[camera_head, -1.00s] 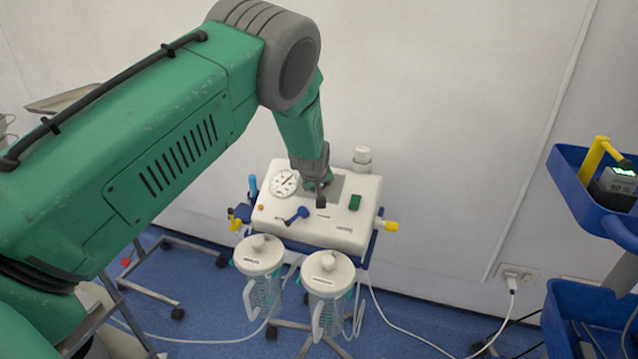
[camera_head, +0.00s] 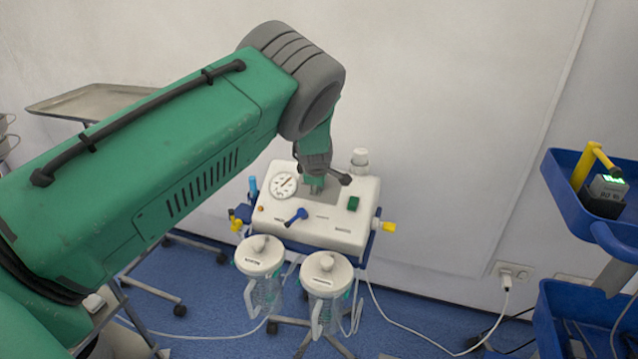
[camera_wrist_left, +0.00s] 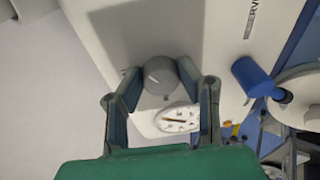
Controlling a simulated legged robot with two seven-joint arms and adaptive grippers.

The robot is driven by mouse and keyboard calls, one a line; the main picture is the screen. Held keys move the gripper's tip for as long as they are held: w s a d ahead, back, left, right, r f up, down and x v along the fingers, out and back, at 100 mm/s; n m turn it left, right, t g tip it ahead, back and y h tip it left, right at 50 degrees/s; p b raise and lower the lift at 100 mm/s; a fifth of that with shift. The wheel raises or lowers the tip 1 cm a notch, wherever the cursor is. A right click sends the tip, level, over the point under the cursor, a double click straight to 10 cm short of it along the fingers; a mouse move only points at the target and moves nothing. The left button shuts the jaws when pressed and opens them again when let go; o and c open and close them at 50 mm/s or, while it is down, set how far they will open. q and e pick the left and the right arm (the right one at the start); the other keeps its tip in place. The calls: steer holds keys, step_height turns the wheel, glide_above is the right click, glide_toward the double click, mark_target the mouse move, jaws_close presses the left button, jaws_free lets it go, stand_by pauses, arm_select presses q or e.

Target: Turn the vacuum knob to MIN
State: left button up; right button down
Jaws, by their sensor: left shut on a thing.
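The vacuum knob is a grey round knob with a light line mark (camera_wrist_left: 160,75), on the white top panel of the suction unit (camera_head: 330,231). My left gripper (camera_head: 315,187) reaches down onto the panel, right of the gauge, and hides the knob in the head view. In the left wrist view my left gripper (camera_wrist_left: 158,82) has one finger on each side of the knob and is shut on it. The round dial gauge with a needle (camera_head: 283,186) also shows in the left wrist view (camera_wrist_left: 178,118). I cannot read a MIN mark. My right gripper is not in view.
A blue lever (camera_head: 296,216) and a green switch (camera_head: 352,203) are on the panel. Two lidded jars (camera_head: 328,274) hang in front. A blue cart (camera_head: 560,180) stands at the right, and a metal tray (camera_head: 95,101) at the back left. The wall is close behind.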

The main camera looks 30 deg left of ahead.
arm_select(q)
steer(key=n, duration=0.5)
steer(key=shift+w+a+r+h+p, duration=0.2)
steer(key=shift+h+p, duration=0.1)
steer(key=shift+p, duration=0.1)
steer(key=n, duration=0.5)
steer(key=shift+s+a+f+g+h+p, duration=0.1)
steer(key=shift+g+h+p, duration=0.2)
steer(key=shift+h+p, duration=0.1)
steer(key=shift+n, duration=0.3)
steer(key=shift+f, duration=0.1)
steer(key=o, duration=1.1)
steer(key=shift+s, duration=0.1)
steer(key=shift+o, duration=0.2)
